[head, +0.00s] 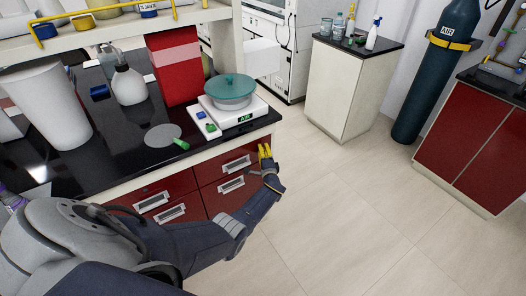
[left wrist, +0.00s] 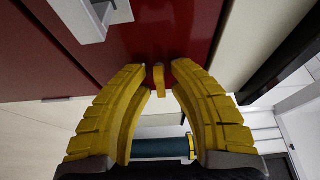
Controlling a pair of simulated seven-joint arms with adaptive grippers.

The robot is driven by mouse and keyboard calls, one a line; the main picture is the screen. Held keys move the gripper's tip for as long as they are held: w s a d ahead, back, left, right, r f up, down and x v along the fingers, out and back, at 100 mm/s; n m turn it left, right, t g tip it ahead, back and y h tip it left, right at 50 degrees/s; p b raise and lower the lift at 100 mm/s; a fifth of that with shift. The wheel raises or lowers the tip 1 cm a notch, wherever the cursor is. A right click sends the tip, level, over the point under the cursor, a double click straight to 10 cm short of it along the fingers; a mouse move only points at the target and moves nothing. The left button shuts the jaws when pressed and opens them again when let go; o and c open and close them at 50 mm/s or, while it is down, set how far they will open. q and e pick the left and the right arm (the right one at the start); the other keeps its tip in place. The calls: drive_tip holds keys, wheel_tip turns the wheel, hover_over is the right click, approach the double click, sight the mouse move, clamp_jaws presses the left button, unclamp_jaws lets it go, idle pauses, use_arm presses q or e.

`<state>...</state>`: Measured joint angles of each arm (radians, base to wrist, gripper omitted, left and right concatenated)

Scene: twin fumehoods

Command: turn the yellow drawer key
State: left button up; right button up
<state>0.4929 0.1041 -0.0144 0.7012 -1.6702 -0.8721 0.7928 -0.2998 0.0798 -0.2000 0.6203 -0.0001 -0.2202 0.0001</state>
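The yellow drawer key (left wrist: 158,80) stands out from a red drawer front in the left wrist view. It sits just beyond and between the yellow fingertips of my left gripper (left wrist: 160,70). The fingers are apart, with a gap on each side of the key. In the head view my left gripper (head: 266,158) is at the right end of the red drawers (head: 225,170), near the cabinet corner. I cannot make out the key there; the gripper seems to hide it. My right gripper is in neither view.
The black countertop (head: 110,165) above the drawers holds a balance (head: 236,115) with a teal dish, a white bottle (head: 129,85) and a red box (head: 177,70). Drawer handles (head: 232,184) jut out left of the gripper. The floor (head: 330,210) to the right is clear.

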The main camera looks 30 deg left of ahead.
use_arm(q)
clamp_jaws()
drive_tip(key=m+g, duration=0.1)
drive_tip(key=m, duration=0.2)
drive_tip(key=shift+m+g+h, duration=0.4)
drive_tip(key=m+g, duration=0.1)
drive_tip(key=m, duration=0.2)
drive_tip(key=shift+g, duration=0.3)
drive_tip(key=m+g, duration=0.2)
drive_tip(key=m, duration=0.1)
drive_tip(key=shift+m+g+y, duration=0.4)
drive_tip(key=shift+m+g, duration=0.7)
drive_tip(key=shift+m, duration=0.6)
